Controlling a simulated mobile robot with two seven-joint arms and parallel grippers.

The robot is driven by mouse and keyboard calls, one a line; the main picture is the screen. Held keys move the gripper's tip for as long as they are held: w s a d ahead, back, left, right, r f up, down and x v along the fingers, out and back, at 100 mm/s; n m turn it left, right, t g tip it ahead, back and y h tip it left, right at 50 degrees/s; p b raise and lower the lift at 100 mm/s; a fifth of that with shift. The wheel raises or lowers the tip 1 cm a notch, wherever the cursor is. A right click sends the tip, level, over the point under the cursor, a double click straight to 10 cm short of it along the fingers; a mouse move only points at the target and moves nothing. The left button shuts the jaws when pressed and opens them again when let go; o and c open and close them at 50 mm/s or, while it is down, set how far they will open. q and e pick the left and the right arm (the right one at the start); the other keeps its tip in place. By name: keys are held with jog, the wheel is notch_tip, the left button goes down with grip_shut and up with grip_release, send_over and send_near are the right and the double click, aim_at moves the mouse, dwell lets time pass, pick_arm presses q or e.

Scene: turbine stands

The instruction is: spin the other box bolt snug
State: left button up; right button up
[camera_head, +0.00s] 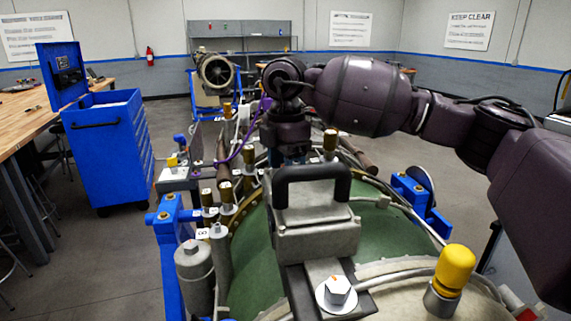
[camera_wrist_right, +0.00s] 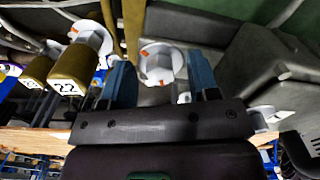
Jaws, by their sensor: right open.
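The grey box (camera_head: 315,225) with a black handle (camera_head: 312,180) sits on the green turbine casing. Its near bolt (camera_head: 338,290) has a hex head with an orange mark and a pale washer. My right arm reaches in from the right, over the box's far side. The right gripper (camera_head: 291,157) points down there, its tips largely hidden by the handle. In the wrist view the right gripper (camera_wrist_right: 160,72) is open, its blue fingers on either side of an orange-marked bolt (camera_wrist_right: 156,60) with a white washer. Contact cannot be told. My left gripper is out of view.
A yellow-capped fitting (camera_head: 455,268) stands right of the near bolt. Several gold-capped fittings and a purple cable (camera_head: 240,148) crowd the casing left of the gripper. In the wrist view a gold-capped fitting (camera_wrist_right: 72,70) stands close beside the left finger.

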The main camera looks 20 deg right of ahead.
jog(key=shift+o, duration=0.6)
jog(key=shift+r, duration=0.15)
jog(key=shift+r+p, duration=1.3)
jog(key=shift+r, duration=1.05)
